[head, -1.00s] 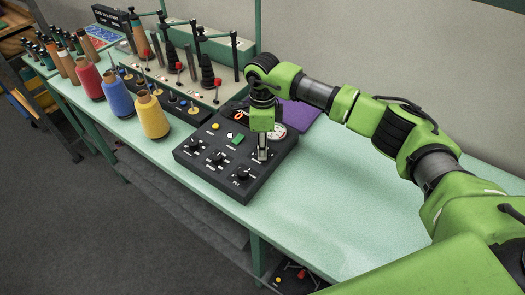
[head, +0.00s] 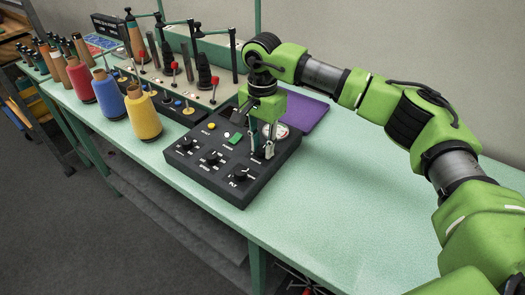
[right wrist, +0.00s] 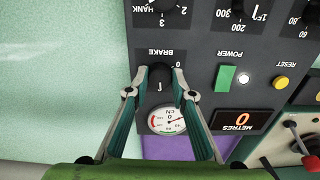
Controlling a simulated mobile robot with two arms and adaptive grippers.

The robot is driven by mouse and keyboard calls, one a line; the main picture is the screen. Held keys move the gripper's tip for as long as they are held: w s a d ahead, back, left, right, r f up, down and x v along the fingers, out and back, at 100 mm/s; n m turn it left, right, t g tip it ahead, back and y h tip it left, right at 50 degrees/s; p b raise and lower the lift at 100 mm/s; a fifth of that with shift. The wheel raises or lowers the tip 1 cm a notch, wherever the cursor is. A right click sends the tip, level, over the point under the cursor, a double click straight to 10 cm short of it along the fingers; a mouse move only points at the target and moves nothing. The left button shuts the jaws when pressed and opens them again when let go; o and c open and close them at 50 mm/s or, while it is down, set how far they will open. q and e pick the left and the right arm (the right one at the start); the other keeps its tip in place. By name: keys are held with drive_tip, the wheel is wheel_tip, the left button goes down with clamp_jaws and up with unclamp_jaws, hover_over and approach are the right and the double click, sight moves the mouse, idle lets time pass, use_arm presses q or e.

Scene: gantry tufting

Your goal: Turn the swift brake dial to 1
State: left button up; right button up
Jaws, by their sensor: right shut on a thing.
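The black control box (head: 190,172) lies on the green table, with several dials on its top. In the right wrist view its face is upside down, and the brake dial (right wrist: 159,76) sits beside the printed word BRAKE. A 0 is printed to the right of that dial; a small white mark shows on its lower side, but I cannot read the setting for sure. My right gripper (right wrist: 159,91) has one finger on each side of the brake dial and is shut on it. In the head view the right gripper (head: 260,153) points down and partly hides the dial. My left gripper is out of view.
A round gauge (right wrist: 167,121) and a METRES display (right wrist: 239,120) are close to the fingers. The green power button (right wrist: 224,78) is nearby. Yellow (head: 142,113), blue (head: 109,95) and red (head: 80,82) cones stand left. The table's right side (head: 350,180) is clear.

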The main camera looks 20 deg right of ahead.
sight(262, 149)
drive_tip(key=n+b, duration=0.1)
drive_tip(key=n, duration=0.1)
drive_tip(key=shift+n, duration=0.4)
drive_tip(key=n+b, duration=0.1)
drive_tip(key=n, duration=0.1)
drive_tip(key=shift+n, duration=0.4)
drive_tip(key=n+b, duration=0.1)
drive_tip(key=n, duration=0.3)
drive_tip(key=shift+r+n, duration=0.1)
drive_tip(key=shift+n, duration=0.3)
drive_tip(key=o, duration=1.1)
wheel_tip(262, 149, up, 12)
